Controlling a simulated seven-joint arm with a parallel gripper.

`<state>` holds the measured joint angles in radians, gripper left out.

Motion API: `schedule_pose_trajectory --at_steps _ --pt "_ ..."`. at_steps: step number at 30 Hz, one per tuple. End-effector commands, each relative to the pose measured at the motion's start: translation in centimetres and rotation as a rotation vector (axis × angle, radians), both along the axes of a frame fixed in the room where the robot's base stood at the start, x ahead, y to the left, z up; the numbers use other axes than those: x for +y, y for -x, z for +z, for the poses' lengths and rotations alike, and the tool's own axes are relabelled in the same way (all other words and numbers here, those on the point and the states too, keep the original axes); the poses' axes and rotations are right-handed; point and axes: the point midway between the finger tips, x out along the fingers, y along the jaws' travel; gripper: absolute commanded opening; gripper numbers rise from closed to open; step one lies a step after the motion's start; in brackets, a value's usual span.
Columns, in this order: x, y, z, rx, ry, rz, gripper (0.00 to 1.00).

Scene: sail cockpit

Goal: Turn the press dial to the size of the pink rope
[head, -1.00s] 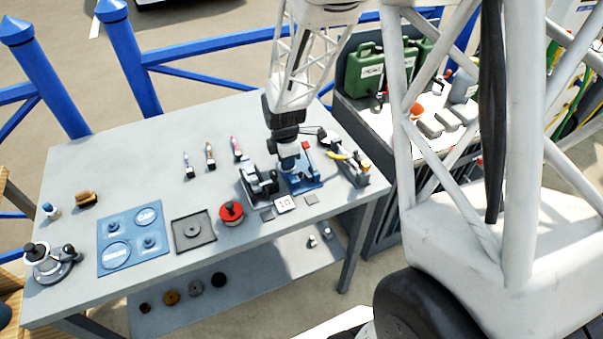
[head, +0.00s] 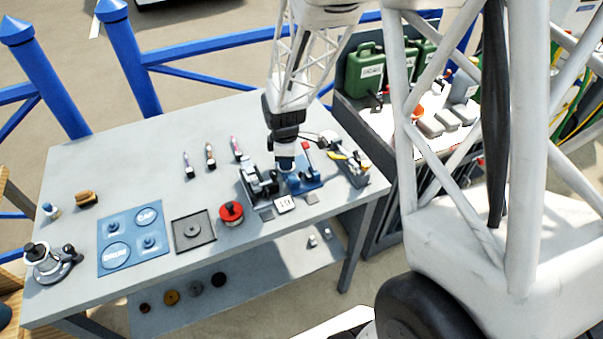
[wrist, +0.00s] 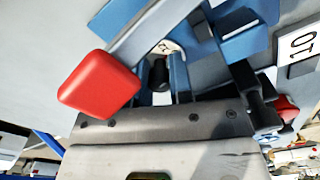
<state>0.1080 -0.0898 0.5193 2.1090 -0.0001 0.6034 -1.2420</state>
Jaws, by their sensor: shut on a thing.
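The blue press (head: 308,185) with its red-ended lever (head: 307,147) stands at the right part of the grey table. In the wrist view the red lever end (wrist: 98,86) is close, with the blue press frame (wrist: 250,42) behind it. My gripper (head: 286,168) points down at the press and is shut on a small black knob (wrist: 158,73), apparently the press dial. Its markings are hidden. A plate reading 10 (head: 284,204) lies in front of the press and also shows in the wrist view (wrist: 300,46). A pinkish rope piece (head: 236,146) lies left of the press.
Two other rope pieces (head: 210,156) lie further left. A black tool (head: 262,182) stands close beside the press, and a red round spool (head: 231,212) sits in front. A tool holder (head: 350,168) is at the right. The table's back left is clear.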

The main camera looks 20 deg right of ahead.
Motion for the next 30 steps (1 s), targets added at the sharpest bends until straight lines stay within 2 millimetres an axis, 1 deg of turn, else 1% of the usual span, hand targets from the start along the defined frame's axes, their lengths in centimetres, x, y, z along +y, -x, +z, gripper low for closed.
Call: schedule_pose_trajectory --at_steps 12,16,23,24,25,30 --pt "0.0 -0.01 0.0 0.0 0.0 -0.288 0.02" --pt "-0.01 -0.02 0.0 0.0 0.0 -0.328 0.02" --pt "-0.01 -0.02 0.01 0.0 0.0 -0.333 0.02" --pt "-0.01 -0.02 0.0 0.0 0.0 -0.333 0.26" --pt "-0.01 -0.02 0.0 0.0 0.0 -0.333 0.29" --pt "0.0 -0.01 0.01 0.0 0.0 -0.332 0.29"
